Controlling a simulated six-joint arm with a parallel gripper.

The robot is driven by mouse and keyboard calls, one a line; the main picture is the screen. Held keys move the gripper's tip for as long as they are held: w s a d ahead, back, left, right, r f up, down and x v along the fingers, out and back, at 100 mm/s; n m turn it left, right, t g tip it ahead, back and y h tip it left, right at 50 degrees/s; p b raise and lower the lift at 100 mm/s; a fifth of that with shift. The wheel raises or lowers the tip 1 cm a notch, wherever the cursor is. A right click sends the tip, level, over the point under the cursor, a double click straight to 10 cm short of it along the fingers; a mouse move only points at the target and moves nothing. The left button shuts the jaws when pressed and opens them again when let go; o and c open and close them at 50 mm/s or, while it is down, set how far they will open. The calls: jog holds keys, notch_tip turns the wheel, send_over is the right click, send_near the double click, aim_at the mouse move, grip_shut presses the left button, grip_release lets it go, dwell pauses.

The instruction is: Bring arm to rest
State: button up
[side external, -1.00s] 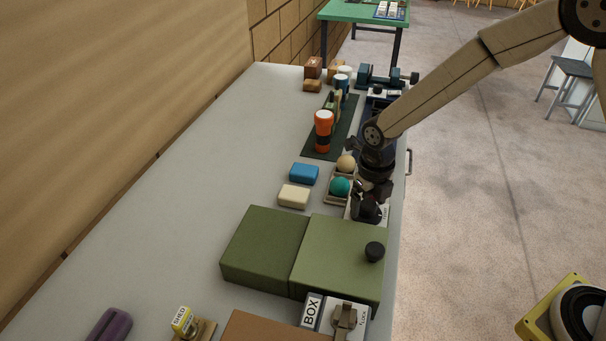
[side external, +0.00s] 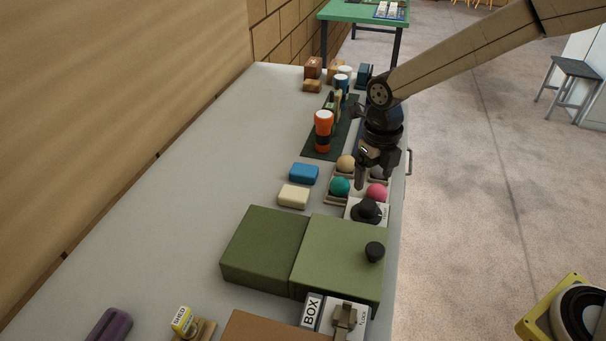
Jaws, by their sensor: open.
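My gripper (side external: 377,178) hangs from my arm above the right edge of the grey bench (side external: 190,180). It points down and is open, with nothing seen between its fingers. Below and in front of it is a black knob (side external: 367,211) on a white plate (side external: 352,212). A teal ball (side external: 340,187), a tan ball (side external: 346,163) and a pink ball (side external: 377,192) sit close to the gripper, in or at a small tray partly hidden by it. The gripper appears apart from the knob.
A green box (side external: 325,245) with a black knob stands nearer the camera. Blue (side external: 304,173) and cream (side external: 294,196) blocks lie left of the balls. An orange cup (side external: 323,130) stands on a dark mat (side external: 316,152) behind.

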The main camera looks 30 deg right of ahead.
dwell(0.4)
jog(key=s+d+f+n+t, duration=0.1)
jog(key=s+d+n, duration=0.3)
jog(key=n, duration=1.4)
jog(key=s+d+n+t, duration=0.1)
jog(key=s+d+n, duration=0.4)
jog(key=n, duration=1.2)
jog(key=s, duration=0.4)
jog(key=shift+d+f+n+t, duration=0.25)
jog(key=shift+f+n+t, duration=0.05)
jog(key=shift+f+n, duration=0.1)
